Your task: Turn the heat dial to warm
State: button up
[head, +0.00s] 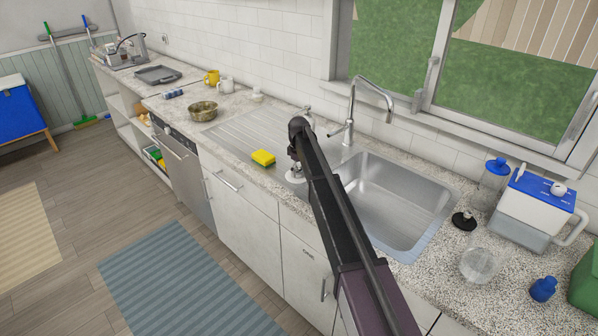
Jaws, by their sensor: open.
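I cannot identify a heat dial for certain. A small round white knob (558,188) sits on the blue top of a white box-like container (535,213) at the far right of the counter. Marks on the blue top are too small to read, so I cannot tell any setting. My dark arm rises from the bottom centre and crosses in front of the sink, its far visible end near the tap. I cannot make out gripper fingers; the arm hides what lies behind it. The arm is well left of the white container and apart from it.
The steel sink (405,190) and tall tap (368,95) fill the middle. A yellow sponge (263,158) and metal bowl (203,111) are left. A clear jar (478,264), blue bottle (543,289) and green object (586,285) crowd the right counter. Floor on the left is open.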

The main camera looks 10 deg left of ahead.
jog(key=c, duration=1.2)
jog(key=shift+o, duration=0.2)
jog(key=shift+d, duration=0.1)
jog(key=shift+s+m, duration=0.1)
jog(key=shift+m, duration=0.3)
jog(key=m, duration=0.5)
jog(key=shift+s+a, duration=0.1)
jog(key=shift+a, duration=0.1)
jog(key=m, duration=0.6)
jog(key=shift+a, duration=0.1)
